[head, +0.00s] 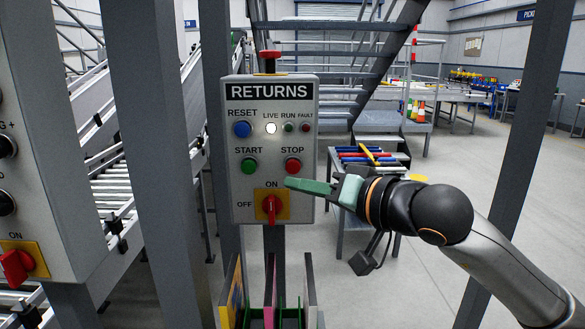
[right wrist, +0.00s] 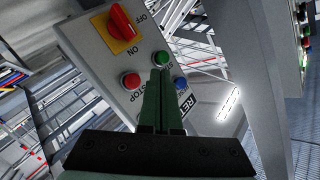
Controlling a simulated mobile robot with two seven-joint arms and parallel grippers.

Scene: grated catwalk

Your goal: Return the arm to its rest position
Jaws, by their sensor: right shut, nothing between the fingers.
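My right arm (head: 440,215) reaches in from the right in the head view. Its green gripper (head: 290,184) is in front of the RETURNS panel (head: 300,215), by the STOP button and the rotary switch. In the right wrist view the gripper's fingers (right wrist: 158,85) are closed together with nothing between them. Their tips overlap the panel near the green START button (right wrist: 161,58); I cannot tell whether they touch it. The red rotary switch (head: 269,208) stands upright, towards ON. The white LIVE lamp (head: 271,128) is lit. My left gripper is not in view.
A second panel (head: 45,150) stands close at the left. Grey posts (head: 160,160) flank the RETURNS panel, and a post (head: 530,150) stands at the right. Below the panel is a rack with upright boards (head: 309,285). A small table (head: 345,205) with coloured items is behind my arm. Open floor (head: 440,270) lies at the right.

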